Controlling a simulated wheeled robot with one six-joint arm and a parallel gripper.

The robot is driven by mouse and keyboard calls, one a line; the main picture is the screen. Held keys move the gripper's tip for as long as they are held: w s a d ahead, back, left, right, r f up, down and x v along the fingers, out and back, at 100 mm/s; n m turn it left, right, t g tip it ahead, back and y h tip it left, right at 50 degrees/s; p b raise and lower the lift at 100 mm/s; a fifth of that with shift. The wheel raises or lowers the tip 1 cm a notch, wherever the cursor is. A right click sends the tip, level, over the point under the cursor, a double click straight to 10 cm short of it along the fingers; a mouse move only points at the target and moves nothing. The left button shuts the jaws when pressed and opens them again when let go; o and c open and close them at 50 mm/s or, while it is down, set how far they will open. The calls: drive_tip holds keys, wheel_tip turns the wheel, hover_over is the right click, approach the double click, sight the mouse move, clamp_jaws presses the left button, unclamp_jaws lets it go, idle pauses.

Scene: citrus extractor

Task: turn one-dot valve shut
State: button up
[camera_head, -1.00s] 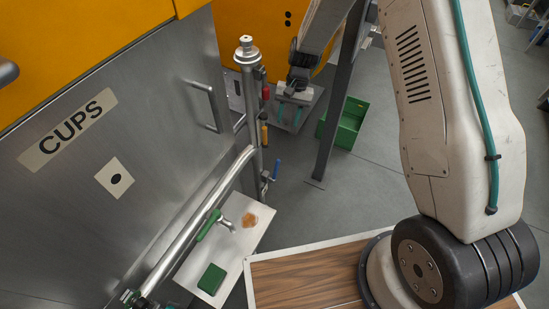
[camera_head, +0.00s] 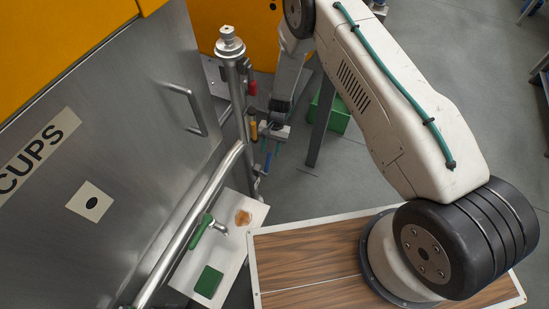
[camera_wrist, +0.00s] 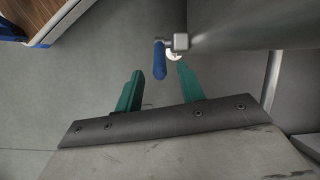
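A square plate with one black dot (camera_head: 90,201) is on the steel panel at the left. A vertical steel pipe (camera_head: 236,95) carries a red handle (camera_head: 251,87), a yellow handle (camera_head: 253,130) and a blue handle (camera_head: 266,162). A green valve handle (camera_head: 201,230) is on a slanted pipe below the panel. My gripper (camera_head: 272,147) is beside the vertical pipe, near the blue handle. In the wrist view, my gripper's teal fingers (camera_wrist: 160,80) are open and empty. The blue handle (camera_wrist: 159,60) stands ahead, between the fingertips in the picture; contact is not visible.
A pale shelf (camera_head: 230,259) holds a green block (camera_head: 208,281) and an orange-brown item (camera_head: 243,217). A steel door handle (camera_head: 188,108) juts from the panel. A green crate (camera_head: 335,115) stands behind a dark post (camera_head: 320,123). Grey floor (camera_head: 350,180) is open to the right.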

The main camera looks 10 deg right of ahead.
sight(269, 159)
drive_tip(key=shift+x, duration=2.8)
